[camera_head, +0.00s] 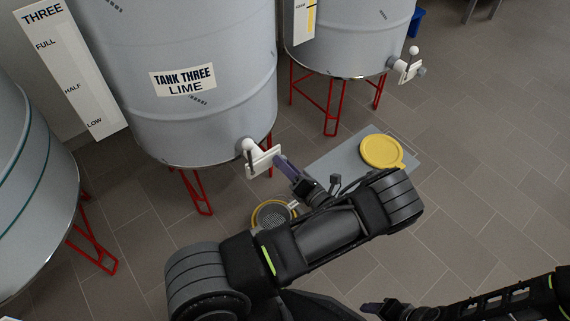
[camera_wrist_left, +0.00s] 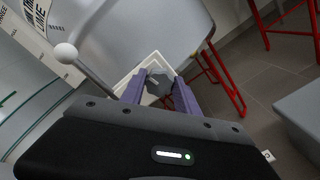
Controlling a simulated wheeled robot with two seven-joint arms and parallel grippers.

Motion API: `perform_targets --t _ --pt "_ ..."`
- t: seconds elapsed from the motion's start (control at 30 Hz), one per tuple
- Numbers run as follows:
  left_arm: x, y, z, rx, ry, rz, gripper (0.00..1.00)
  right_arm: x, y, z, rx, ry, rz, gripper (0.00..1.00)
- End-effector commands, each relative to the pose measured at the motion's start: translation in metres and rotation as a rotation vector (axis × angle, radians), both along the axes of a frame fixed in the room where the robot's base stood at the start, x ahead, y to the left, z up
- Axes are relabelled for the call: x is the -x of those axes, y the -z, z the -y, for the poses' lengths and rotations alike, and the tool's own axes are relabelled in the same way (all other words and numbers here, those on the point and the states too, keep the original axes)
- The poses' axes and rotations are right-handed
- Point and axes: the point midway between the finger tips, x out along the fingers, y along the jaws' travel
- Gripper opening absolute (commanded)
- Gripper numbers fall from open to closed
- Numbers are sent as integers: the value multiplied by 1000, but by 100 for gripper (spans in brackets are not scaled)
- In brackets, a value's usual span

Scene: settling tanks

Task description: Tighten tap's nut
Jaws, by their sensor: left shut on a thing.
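The tap (camera_head: 261,160) of tank three has a white squarish plate and a lever with a white ball end, low on the tank's front. The tap's plate and lever also show in the left wrist view (camera_wrist_left: 93,70). The grey nut (camera_wrist_left: 158,82) sits in front of the white plate, between the purple fingers of my left gripper (camera_wrist_left: 159,92), which is shut on it. In the head view my left gripper (camera_head: 281,161) reaches the tap and hides the nut. My right gripper (camera_head: 372,307) is low in the head view, away from the tanks; its finger opening is unclear.
Tank three (camera_head: 185,75) stands on red legs. Another tank (camera_head: 350,40) with its own tap (camera_head: 407,68) stands behind right. A grey platform (camera_head: 338,158) with a yellow lid (camera_head: 381,151) and a yellow-rimmed sieve (camera_head: 270,214) lie below. Floor at right is clear.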

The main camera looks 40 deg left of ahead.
Motion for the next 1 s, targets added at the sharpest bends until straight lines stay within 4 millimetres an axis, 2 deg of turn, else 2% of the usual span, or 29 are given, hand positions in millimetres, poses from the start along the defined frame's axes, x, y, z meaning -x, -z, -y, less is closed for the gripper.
perform_targets --t 0.33,0.87,0.9,1.0 --pt "0 2 1 -49 -1 -177 0 0 0 0 0 0 0 59" --pt "0 2 1 -60 0 -211 0 0 0 0 0 0 0 59" --pt "0 2 1 -60 0 -211 39 0 0 0 0 0 0 59" --pt "0 2 1 -60 -1 -210 47 0 0 0 0 0 0 59"
